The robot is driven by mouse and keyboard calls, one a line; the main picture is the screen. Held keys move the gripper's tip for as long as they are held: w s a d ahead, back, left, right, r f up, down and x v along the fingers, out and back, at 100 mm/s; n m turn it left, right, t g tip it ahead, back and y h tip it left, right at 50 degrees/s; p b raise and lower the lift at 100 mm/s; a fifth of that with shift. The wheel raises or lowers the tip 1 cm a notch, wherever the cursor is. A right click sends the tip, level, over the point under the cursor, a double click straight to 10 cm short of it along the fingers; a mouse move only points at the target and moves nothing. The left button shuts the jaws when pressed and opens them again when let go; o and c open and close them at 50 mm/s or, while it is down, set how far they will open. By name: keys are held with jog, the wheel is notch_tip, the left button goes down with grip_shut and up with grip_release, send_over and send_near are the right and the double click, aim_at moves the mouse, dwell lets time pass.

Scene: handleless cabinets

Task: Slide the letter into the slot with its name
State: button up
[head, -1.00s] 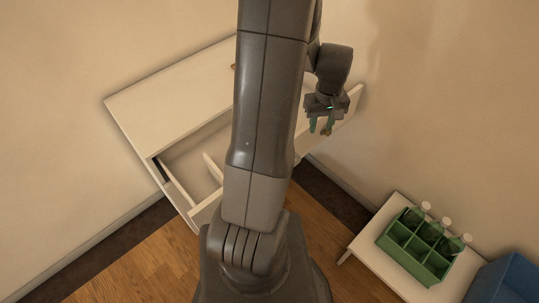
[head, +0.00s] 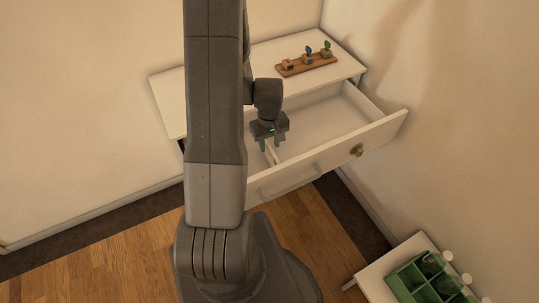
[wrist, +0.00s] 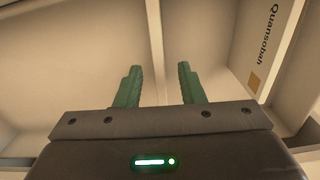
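A pale flat piece with the printed name "Quansobah" and a tan square, seemingly the letter (wrist: 264,45), shows at the right of the wrist view, inside the open drawer (head: 335,118). It seems to stand against or near a drawer wall; I cannot tell how it rests. I cannot make it out in the head view. My gripper (head: 270,143) hangs above the drawer near its divider (head: 269,152). In the wrist view its green fingers (wrist: 158,84) are apart with nothing between them. No named slot can be made out.
The white cabinet (head: 165,98) carries a wooden rack (head: 306,65) with small blocks and blue and green pieces. The drawer front has a brass knob (head: 357,151) and a pale bar handle (head: 290,180). A green crate (head: 415,283) with bottles stands on a low white table (head: 377,283).

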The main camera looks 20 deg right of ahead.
jog(key=shift+f, duration=1.2)
jog(key=shift+c, duration=0.3)
grip_shut()
jog(key=shift+r, duration=0.1)
